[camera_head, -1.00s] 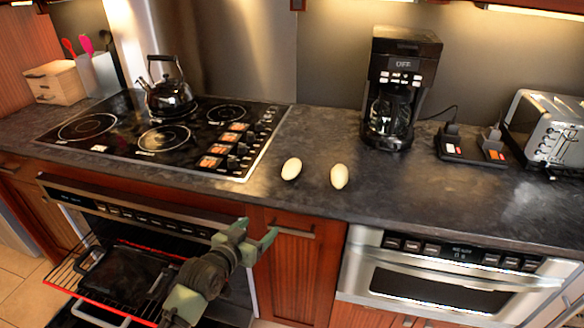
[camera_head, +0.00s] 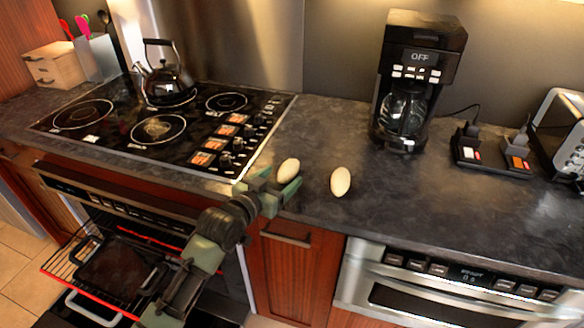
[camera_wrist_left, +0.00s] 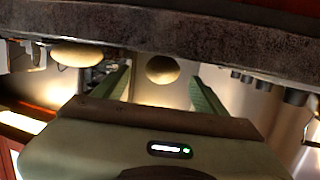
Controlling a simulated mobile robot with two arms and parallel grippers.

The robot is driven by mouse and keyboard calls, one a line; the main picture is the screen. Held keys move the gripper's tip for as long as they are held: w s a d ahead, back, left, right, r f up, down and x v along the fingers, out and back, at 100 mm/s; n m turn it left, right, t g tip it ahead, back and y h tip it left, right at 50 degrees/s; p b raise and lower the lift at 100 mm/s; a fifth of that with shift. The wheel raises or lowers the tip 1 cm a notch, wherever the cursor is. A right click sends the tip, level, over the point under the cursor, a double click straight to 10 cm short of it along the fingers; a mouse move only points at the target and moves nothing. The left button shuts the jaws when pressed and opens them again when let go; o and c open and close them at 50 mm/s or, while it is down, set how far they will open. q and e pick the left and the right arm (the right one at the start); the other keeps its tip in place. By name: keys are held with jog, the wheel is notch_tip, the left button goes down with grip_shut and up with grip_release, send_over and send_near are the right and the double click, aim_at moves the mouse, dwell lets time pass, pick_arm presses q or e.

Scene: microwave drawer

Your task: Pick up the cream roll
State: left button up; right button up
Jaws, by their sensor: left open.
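Two smooth, cream-coloured oval rolls lie on the dark countertop in the head view. The left cream roll (camera_head: 288,170) is right by my left gripper (camera_head: 280,181), which is open at the counter's front edge. The right cream roll (camera_head: 340,181) lies a short way to the right, apart from the gripper. In the left wrist view, one cream roll (camera_wrist_left: 162,69) shows between the two open fingers (camera_wrist_left: 160,85), beyond their tips. The other roll (camera_wrist_left: 77,54) is outside them, to the left. My right gripper is not in view.
A cooktop (camera_head: 160,128) with a kettle (camera_head: 166,82) is to the left. A coffee maker (camera_head: 413,85) and toaster (camera_head: 560,135) stand to the right. Below the counter are an open oven with its rack (camera_head: 75,262) out and a microwave drawer (camera_head: 450,285).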

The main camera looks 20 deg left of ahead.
aim_at(288, 170)
pick_arm(q)
jog(key=shift+w, duration=0.55)
jog(key=x, duration=0.3)
jog(key=shift+w+f+p, duration=0.2)
jog(key=shift+w+p, duration=0.1)
jog(key=shift+p, duration=0.1)
jog(key=shift+w+f, duration=0.1)
jog(key=shift+w, duration=0.15)
jog(key=c, duration=1.4)
jog(key=shift+c, duration=0.3)
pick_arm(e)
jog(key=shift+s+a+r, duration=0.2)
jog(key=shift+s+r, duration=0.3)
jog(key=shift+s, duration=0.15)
